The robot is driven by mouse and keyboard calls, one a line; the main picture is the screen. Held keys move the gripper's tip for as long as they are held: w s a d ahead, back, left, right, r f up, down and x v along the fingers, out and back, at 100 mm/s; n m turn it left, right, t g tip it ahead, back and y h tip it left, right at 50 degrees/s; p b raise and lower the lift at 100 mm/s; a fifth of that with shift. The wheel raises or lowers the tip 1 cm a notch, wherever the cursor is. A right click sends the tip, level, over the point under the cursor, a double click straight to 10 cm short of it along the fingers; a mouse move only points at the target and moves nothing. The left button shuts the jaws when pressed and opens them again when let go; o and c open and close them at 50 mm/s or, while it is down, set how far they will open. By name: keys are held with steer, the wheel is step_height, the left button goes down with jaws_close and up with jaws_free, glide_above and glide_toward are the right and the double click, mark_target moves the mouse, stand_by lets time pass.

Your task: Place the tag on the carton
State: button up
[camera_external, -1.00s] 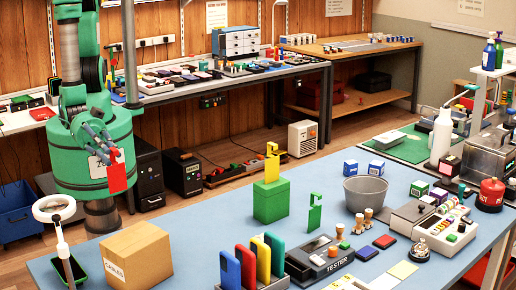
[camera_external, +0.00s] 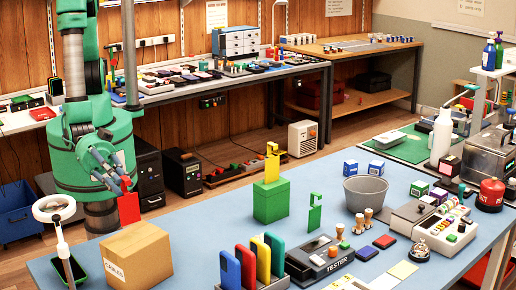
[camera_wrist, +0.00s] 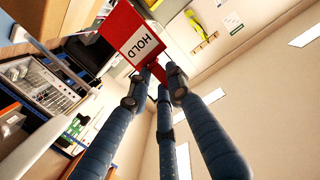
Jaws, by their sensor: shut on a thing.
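The red tag (camera_external: 129,209) hangs from my gripper (camera_external: 124,183), just above the back edge of the carton's top in the outside view. In the wrist view the tag (camera_wrist: 137,35) reads "HOLD", and my gripper's dark fingers (camera_wrist: 162,77) are shut on its narrow end. The brown cardboard carton (camera_external: 150,260), labelled "CABLES", stands closed on the blue table at the front left. I cannot tell whether the tag's lower edge touches the carton or is behind it.
A lamp with a white ring (camera_external: 54,208) stands left of the carton. A green box (camera_external: 271,203) with a yellow tag (camera_external: 272,167) on top and an upright green tag (camera_external: 315,214) stand to the right. Coloured phones (camera_external: 263,261) stand in a rack front right of the carton.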

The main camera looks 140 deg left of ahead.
mark_target(125, 201)
steer(key=shift+w+d, duration=0.1)
steer(key=shift+w, duration=0.2)
steer(key=shift+f, duration=1.8)
steer(key=shift+f+b, duration=0.15)
steer(key=shift+b, duration=0.3)
steer(key=o, duration=0.9)
